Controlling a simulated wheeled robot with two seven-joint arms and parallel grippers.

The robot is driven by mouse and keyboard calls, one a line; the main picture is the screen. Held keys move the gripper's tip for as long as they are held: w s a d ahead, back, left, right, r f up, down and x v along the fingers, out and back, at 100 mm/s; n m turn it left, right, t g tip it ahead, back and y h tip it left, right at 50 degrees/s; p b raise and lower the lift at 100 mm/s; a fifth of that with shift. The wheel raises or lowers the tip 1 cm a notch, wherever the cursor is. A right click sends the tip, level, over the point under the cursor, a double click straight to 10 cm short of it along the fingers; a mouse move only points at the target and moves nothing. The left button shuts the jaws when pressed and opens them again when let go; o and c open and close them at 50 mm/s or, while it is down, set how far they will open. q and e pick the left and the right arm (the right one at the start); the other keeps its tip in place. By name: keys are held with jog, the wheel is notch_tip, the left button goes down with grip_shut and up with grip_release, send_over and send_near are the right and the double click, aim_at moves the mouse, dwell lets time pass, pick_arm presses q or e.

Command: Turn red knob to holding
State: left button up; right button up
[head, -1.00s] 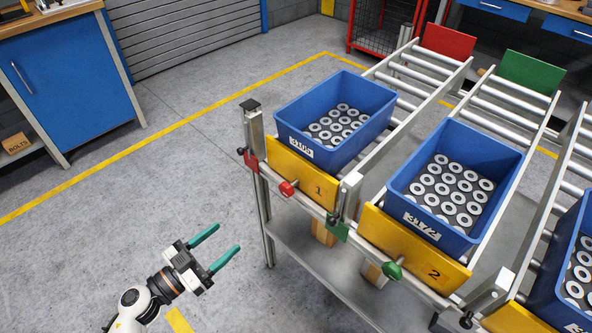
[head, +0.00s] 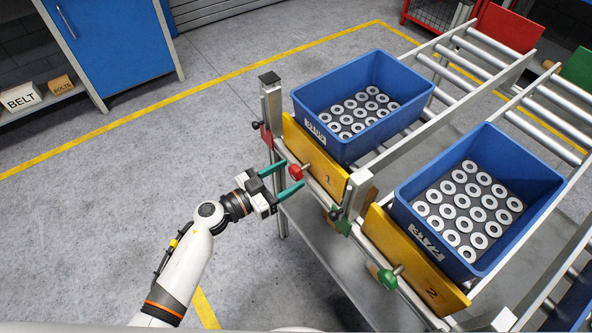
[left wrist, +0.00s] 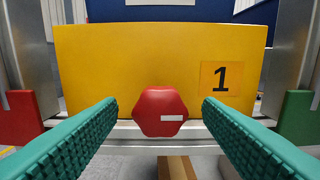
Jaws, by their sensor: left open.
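The red knob (head: 295,172) sits on the front rail below the yellow plate (head: 314,155) marked 1. In the left wrist view the knob (left wrist: 160,111) is a red hexagon in the middle, with a white mark pointing right. A red tab (left wrist: 20,118) stands to its left and a green tab (left wrist: 299,118) to its right. My left gripper (head: 291,175) is open in front of the knob. Its teal fingers lie to either side of the knob, with visible gaps. My right gripper is not in view.
A blue crate (head: 299,104) of ring-shaped parts stands behind plate 1. A second blue crate (head: 405,217) stands behind yellow plate 2 (head: 405,257). A green knob (head: 388,278) sits below plate 2. The floor on the left is clear.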

aim_at(291, 172)
pick_arm(q)
jog(key=shift+x, duration=1.55)
grip_shut()
jog(key=shift+r+n+p, duration=0.15)
jog(key=shift+n+p, duration=0.15)
jog(key=shift+p, duration=0.25)
jog(key=n+p, duration=0.3)
jog(key=p, duration=0.3)
jog(key=shift+a+n, duration=0.1)
jog(key=shift+n, duration=0.3)
jog(key=shift+w+n+p, duration=0.1)
jog(key=shift+n+p, duration=1.1)
jog(key=shift+n, duration=0.1)
jog(key=shift+f, duration=0.2)
